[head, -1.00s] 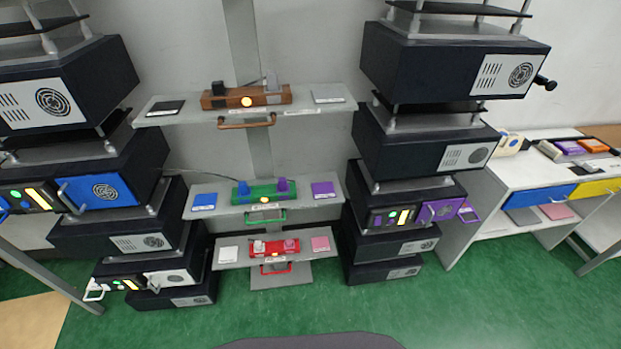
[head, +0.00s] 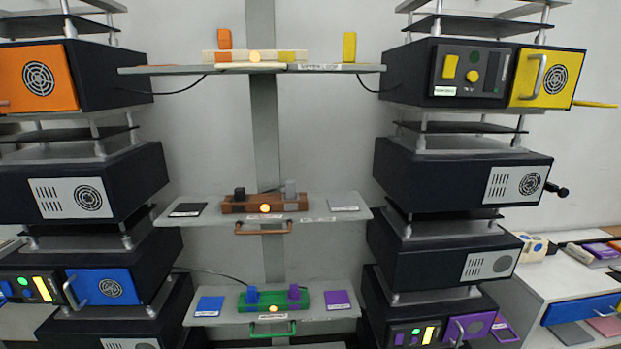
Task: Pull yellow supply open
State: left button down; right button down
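The yellow supply is a dark box (head: 415,80) on the upper right stack. Its yellow front panel (head: 543,78) has a round vent and a grey upright handle (head: 533,78). The panel looks flush with the box. Beside it, a dark control panel (head: 471,72) carries a yellow switch, a round yellow knob and a green light. A flat yellow piece (head: 595,104) sticks out to the right of the box. Neither of my grippers is in view.
A top shelf (head: 180,69) holds a cream fixture (head: 255,57) with an upright yellow block (head: 349,47) and an orange block (head: 224,38). Lower shelves hold brown (head: 264,204) and green (head: 268,301) fixtures. An orange-fronted box (head: 40,78) stands left. Floor is out of view.

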aim_at(520, 80)
jog(key=z, duration=1.35)
jog(key=i+l, duration=0.2)
jog(key=l, duration=0.15)
